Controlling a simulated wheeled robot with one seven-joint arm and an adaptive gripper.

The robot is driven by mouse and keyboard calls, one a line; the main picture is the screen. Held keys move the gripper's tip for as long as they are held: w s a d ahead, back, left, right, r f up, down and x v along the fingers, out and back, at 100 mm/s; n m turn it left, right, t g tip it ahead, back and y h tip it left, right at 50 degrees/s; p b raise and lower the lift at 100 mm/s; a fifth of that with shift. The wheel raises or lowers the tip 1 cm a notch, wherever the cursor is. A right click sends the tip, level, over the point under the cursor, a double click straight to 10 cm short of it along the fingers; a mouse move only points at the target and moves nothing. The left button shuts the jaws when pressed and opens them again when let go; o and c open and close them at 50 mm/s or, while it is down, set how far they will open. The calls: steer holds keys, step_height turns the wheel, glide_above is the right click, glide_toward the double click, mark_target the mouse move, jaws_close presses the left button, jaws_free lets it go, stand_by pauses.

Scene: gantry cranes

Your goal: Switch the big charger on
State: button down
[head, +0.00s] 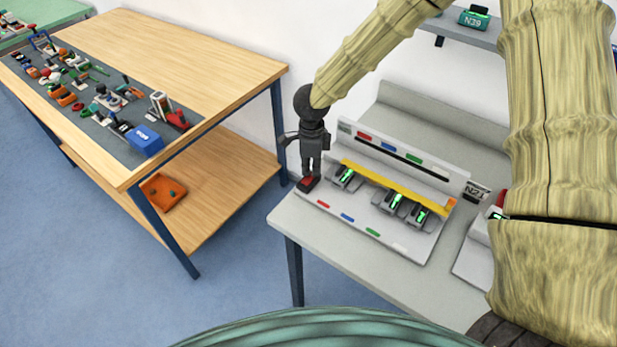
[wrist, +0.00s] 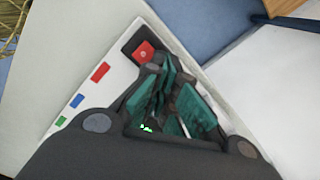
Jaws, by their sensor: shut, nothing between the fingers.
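The big charger (head: 385,243) is a wide white unit on the grey table, with several docked devices (head: 391,201) showing green displays and a yellow bar (head: 395,188) across them. Its red switch (head: 307,183) sits on a black base at the left corner; the wrist view shows the red switch (wrist: 144,52) too. My gripper (head: 310,173) is shut and empty, pointing down right at the switch. In the wrist view the fingertips (wrist: 163,66) are beside the red face. I cannot tell whether they touch it or whether the switch is on.
A second white unit (head: 473,266) stands to the right, partly hidden by my arm. A label reading N27 (head: 477,190) is behind. A wooden workbench (head: 180,50) with many small items on a grey mat stands left. A shelf (head: 455,29) hangs above.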

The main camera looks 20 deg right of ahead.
mark_target(311, 175)
steer(key=shift+s+f, duration=0.1)
steer(key=shift+f, duration=0.3)
stand_by(0.4)
steer(key=shift+r+p, duration=3.4)
steer(key=shift+r, duration=0.1)
steer(key=shift+f, duration=0.1)
